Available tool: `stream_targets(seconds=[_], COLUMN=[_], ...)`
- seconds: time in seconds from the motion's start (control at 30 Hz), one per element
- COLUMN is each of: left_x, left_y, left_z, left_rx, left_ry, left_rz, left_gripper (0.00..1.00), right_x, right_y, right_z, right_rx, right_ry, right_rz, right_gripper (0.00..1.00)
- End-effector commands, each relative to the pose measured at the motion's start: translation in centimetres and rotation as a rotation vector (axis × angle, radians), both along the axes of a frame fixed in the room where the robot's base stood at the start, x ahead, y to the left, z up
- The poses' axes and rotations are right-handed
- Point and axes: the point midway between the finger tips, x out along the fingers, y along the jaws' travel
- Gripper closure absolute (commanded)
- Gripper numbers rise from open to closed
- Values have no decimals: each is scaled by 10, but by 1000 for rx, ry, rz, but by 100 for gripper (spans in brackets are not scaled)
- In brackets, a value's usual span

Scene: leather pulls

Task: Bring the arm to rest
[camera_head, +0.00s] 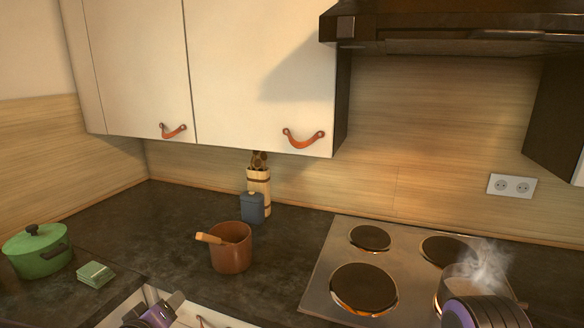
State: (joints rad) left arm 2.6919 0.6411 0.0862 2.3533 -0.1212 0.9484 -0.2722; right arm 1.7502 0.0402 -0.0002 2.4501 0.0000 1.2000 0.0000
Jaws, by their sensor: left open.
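My left gripper (154,309) is at the bottom edge, left of centre. It is open, with no object visible between its fingers. It is just in front of the counter, by a white cabinet or drawer part (188,316); whether they touch I cannot tell. Most of my left arm is below the frame. A purple and dark ribbed part of my right arm shows at the bottom right, in front of the stove; its gripper fingers are not visible.
A green lidded pot (40,257) and green cloth or pads (95,274) are at left. A steaming vessel (462,276) is on the stove (322,262). Cabinets with leather pulls (303,139) hang above.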

Motion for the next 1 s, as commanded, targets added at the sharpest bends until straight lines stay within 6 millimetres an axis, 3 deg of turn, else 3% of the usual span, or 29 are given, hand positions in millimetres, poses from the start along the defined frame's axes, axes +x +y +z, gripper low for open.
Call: stream_targets(seconds=[0.03, 0.17, 0.3, 0.43, 0.5, 0.63, 1.0], left_x=[-13, -67, -154, -238, -273, -309, -314], left_y=[3, 15, 27, 31, 30, 27, 27], left_z=[-35, -127, -220, -278, -297, -313, -315], left_rx=[0, 16, 118, 246, 288, 316, 314], left_ry=[66, 251, 475, 686, 772, 857, 872], left_rz=[36, 149, 205, 141, 95, 51, 50], left_gripper=[45, 45, 45, 45, 45, 45, 45], right_x=[0, 0, 0, 0, 0, 0, 0], right_y=[0, 0, 0, 0, 0, 0, 0], right_z=[-4, -10, -17, -22, -23, -25, -24], right_rx=[0, 0, 0, 0, 0, 0, 0], right_ry=[0, 0, 0, 0, 0, 0, 0], right_rz=[0, 0, 0, 0, 0, 0, 0], right_gripper=[0, 0, 0, 0, 0, 0, 0])
